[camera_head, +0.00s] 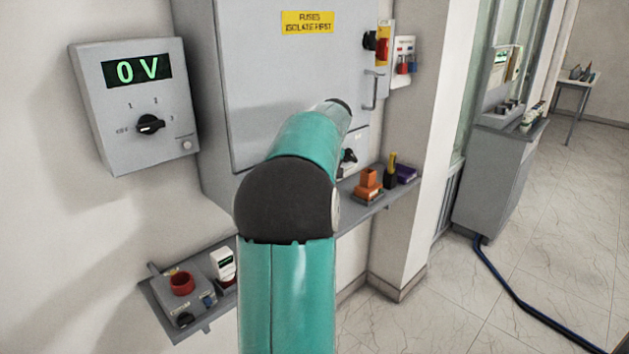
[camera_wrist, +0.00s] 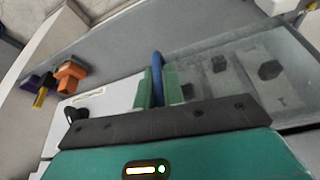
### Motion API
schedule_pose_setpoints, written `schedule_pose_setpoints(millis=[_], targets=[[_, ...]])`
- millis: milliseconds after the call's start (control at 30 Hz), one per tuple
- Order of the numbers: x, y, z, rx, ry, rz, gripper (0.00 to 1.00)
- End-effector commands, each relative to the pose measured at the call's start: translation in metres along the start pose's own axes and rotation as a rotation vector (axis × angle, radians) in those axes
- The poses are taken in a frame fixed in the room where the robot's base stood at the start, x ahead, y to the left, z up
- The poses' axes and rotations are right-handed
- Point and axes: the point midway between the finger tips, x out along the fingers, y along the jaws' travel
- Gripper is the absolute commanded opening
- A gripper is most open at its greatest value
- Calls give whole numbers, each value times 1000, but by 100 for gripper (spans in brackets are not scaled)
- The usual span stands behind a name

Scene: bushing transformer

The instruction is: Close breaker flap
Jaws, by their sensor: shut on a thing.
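In the wrist view my gripper (camera_wrist: 158,92) has two green fingers closed around an upright blue strip (camera_wrist: 157,64). The strip stands at the left edge of a grey, see-through panel (camera_wrist: 225,75), which looks like the breaker flap. Several dark shapes show on or behind this panel. I cannot tell how far the flap is swung. In the head view my own teal arm reaches toward the grey cabinet (camera_head: 285,85) and hides my gripper and the flap.
A shelf below the cabinet holds an orange block (camera_head: 368,184) and a purple block (camera_head: 406,174). A black knob (camera_wrist: 76,115) sits left of my fingers. A grey box (camera_head: 138,105) on the left wall reads 0 V.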

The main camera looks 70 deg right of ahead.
Motion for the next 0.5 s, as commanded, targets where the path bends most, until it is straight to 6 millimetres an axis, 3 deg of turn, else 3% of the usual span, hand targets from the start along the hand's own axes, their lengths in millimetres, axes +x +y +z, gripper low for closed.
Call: schedule_pose_setpoints(millis=[100, 133, 167, 500], targets=[[-4, 3, -3, 2, 13, 13, 0], [-4, 3, -3, 2, 13, 13, 14], [-4, 3, -3, 2, 13, 13, 18], [-2, 1, -2, 1, 7, 6, 18]])
